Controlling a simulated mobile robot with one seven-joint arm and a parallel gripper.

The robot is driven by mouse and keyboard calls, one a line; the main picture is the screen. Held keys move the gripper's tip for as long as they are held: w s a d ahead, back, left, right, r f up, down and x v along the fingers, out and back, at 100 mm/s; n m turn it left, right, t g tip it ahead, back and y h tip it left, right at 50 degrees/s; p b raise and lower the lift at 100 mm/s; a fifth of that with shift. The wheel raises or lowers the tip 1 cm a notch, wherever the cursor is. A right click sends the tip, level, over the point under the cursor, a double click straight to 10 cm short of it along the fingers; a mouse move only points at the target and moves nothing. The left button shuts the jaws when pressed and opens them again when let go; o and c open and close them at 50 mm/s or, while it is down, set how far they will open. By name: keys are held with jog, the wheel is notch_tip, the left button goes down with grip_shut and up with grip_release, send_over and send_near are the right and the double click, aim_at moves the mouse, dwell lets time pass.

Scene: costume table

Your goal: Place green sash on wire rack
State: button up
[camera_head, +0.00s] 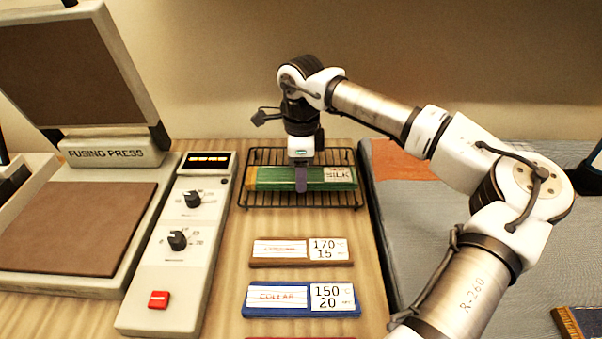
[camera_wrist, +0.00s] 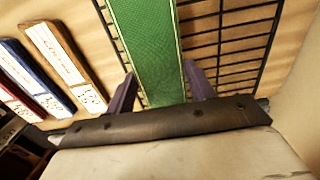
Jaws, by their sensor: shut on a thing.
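The green sash (camera_head: 270,176) is a long flat green strip with a white label reading SILK at its right end. It lies lengthwise across the black wire rack (camera_head: 352,204) in the head view; whether it touches the bars is hard to tell. My gripper (camera_head: 301,185) points down at the sash's middle, shut on it. In the wrist view the sash (camera_wrist: 150,45) runs between the two purple fingers of my gripper (camera_wrist: 162,92), with the rack (camera_wrist: 236,40) behind it. Part of the sash is hidden by my gripper in the head view.
A fusing press (camera_head: 112,152) and a control panel (camera_head: 165,265) with knobs and a red button stand left. Labelled cards, brown (camera_head: 283,262) and blue (camera_head: 270,310), lie in front of the rack. A grey mat (camera_head: 405,220) with an orange cloth (camera_head: 398,160) lies right.

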jog(key=shift+f, duration=0.85)
jog(key=shift+f, duration=0.1)
jog(key=o, duration=1)
notch_tip(320, 180, up, 12)
jog(key=shift+r+b, duration=0.15)
jog(key=shift+b, duration=0.45)
